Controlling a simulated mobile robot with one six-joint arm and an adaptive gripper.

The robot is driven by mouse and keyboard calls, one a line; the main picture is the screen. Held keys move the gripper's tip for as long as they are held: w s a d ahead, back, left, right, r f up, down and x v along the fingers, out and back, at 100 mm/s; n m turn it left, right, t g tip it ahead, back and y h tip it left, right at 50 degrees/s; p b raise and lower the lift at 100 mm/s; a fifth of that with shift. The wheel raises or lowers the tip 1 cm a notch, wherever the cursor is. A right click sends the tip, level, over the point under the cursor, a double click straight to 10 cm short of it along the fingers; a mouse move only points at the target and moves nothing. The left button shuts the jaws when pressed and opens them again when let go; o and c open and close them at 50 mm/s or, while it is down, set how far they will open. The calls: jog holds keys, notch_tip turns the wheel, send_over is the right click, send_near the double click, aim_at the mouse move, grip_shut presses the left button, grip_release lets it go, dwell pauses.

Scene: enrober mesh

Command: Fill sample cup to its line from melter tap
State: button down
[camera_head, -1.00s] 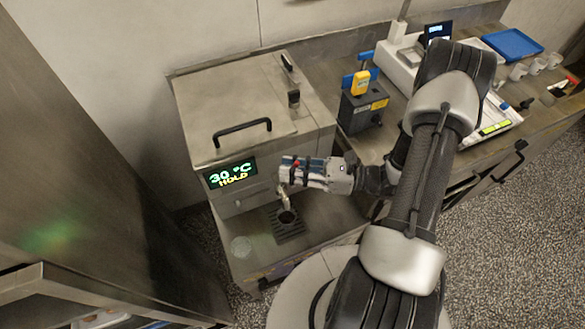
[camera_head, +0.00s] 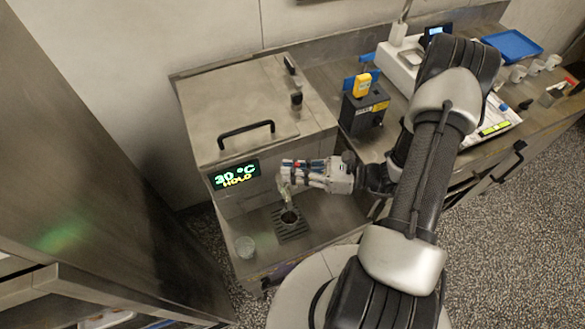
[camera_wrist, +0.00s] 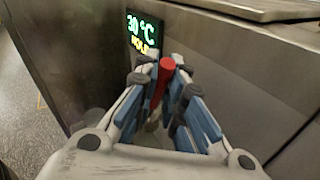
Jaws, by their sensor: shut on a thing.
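The steel melter (camera_head: 250,105) has a display (camera_head: 236,175) reading 30 °C HOLD. My gripper (camera_head: 287,168) is at its front, over the tap (camera_head: 286,192). In the wrist view my gripper (camera_wrist: 160,85) is shut on the red tap handle (camera_wrist: 165,75), which stands between its blue-grey fingers. Under the tap a small round thing with a dark middle (camera_head: 289,218) sits on the drip grate (camera_head: 293,236); it looks like a cup, but its line and fill level cannot be made out. A clear cup (camera_head: 245,248) stands on the ledge to the left, apart from the grate.
A dark box device with a yellow top unit (camera_head: 362,84) stands right of the melter. Farther right are a white instrument (camera_head: 398,66), a blue tray (camera_head: 513,45) and several white cups (camera_head: 535,68). A tall dark cabinet (camera_head: 90,150) bounds the left side.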

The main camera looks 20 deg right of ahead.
jog(key=shift+a+r+n+g+h+p, duration=0.4)
jog(key=shift+a+r+n+h+p, duration=0.15)
jog(key=shift+a+h+p, duration=0.55)
jog(key=shift+a+f+n+g+h, duration=0.25)
jog(key=shift+a+n+g+h, duration=0.15)
jog(key=shift+h, duration=0.3)
jog(key=c, duration=1.7)
grip_release()
jog(key=shift+o, duration=0.2)
jog(key=v, duration=1.2)
